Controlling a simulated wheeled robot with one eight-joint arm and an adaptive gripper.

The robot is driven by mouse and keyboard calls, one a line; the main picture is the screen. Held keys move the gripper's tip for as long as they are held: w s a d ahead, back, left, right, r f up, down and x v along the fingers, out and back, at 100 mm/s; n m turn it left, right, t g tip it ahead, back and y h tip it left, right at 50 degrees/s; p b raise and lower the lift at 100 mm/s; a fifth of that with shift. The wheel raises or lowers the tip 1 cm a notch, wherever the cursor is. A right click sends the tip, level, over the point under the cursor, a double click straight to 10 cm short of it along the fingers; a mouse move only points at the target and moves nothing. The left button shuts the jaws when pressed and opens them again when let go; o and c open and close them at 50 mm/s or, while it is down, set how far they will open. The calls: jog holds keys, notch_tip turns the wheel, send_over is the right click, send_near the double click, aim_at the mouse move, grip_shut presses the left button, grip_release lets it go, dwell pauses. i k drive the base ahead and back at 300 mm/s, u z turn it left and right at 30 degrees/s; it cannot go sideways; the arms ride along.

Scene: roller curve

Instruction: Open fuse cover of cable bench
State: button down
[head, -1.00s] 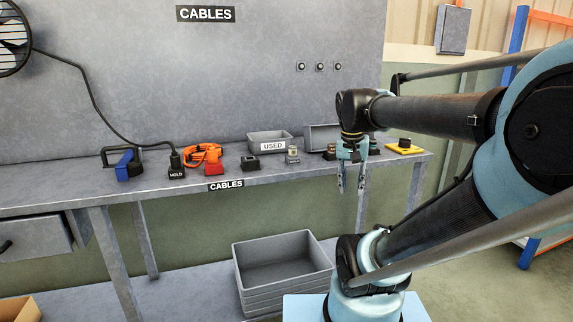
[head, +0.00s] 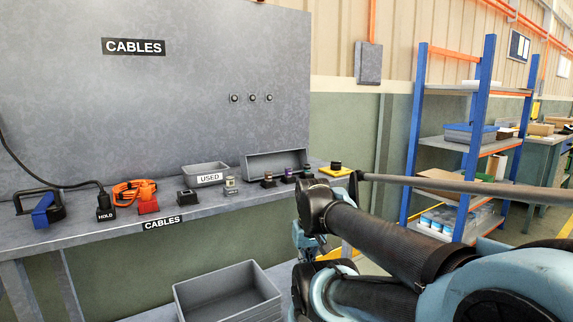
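The cable bench (head: 105,225) runs along the left under a CABLES sign. On it stand a black block (head: 188,197), a small grey-topped unit (head: 230,186) and several dark small units with coloured parts, one of them (head: 268,180) in front of the grey tray. I cannot tell which of these has the fuse cover, or whether a cover is open. My gripper (head: 309,240) is in front of the bench's right end, low and partly hidden by my arm. It touches nothing that I can see, and its fingers are too small and covered to judge.
An orange strap bundle (head: 134,193), a black HOLD plug (head: 104,207) and a blue-and-black clamp (head: 42,208) lie at left. A USED bin (head: 205,174) stands behind. A yellow block (head: 336,170) is at the bench's right end. An empty grey crate (head: 228,290) sits below. Blue shelving (head: 480,140) stands right.

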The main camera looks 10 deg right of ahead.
aim_at(254, 166)
jog(key=z, duration=0.6)
jog(key=k, duration=0.75)
jog(key=z, duration=0.9)
jog(key=k, duration=0.5)
jog(key=z, duration=0.45)
jog(key=i, duration=0.85)
jog(key=u, duration=0.45)
jog(key=i, duration=1)
jog(key=u, duration=1.2)
jog(key=i, duration=0.8)
jog(key=u, duration=0.2)
